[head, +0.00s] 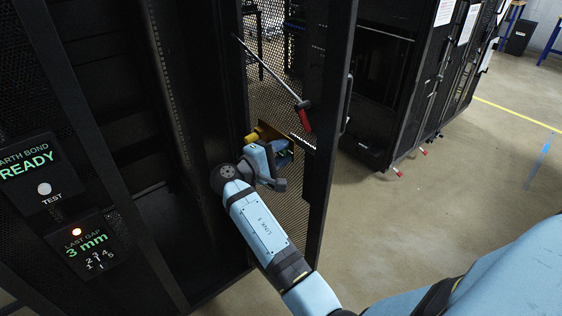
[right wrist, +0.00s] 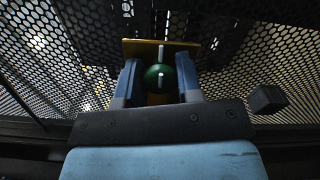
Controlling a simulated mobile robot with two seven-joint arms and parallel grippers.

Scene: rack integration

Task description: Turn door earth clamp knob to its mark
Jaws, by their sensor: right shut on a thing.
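The green earth clamp knob (right wrist: 159,76) sits in front of a yellow plate (right wrist: 134,47) on the mesh door. A short white line on the knob points nearly straight up, roughly in line with a white mark (right wrist: 162,54) on the plate above it. My right gripper (right wrist: 160,80) is shut on the knob, one finger on each side. In the head view my right gripper (head: 284,154) is at the door, beside the yellow bracket (head: 267,132), and it hides the knob. My left gripper is in neither view.
The perforated door (head: 318,200) stands open beside the dark rack. At left are a panel reading EARTH BOND READY (head: 28,162) and one reading LAST GAP 3 mm (head: 85,240). Open floor (head: 440,215) lies right.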

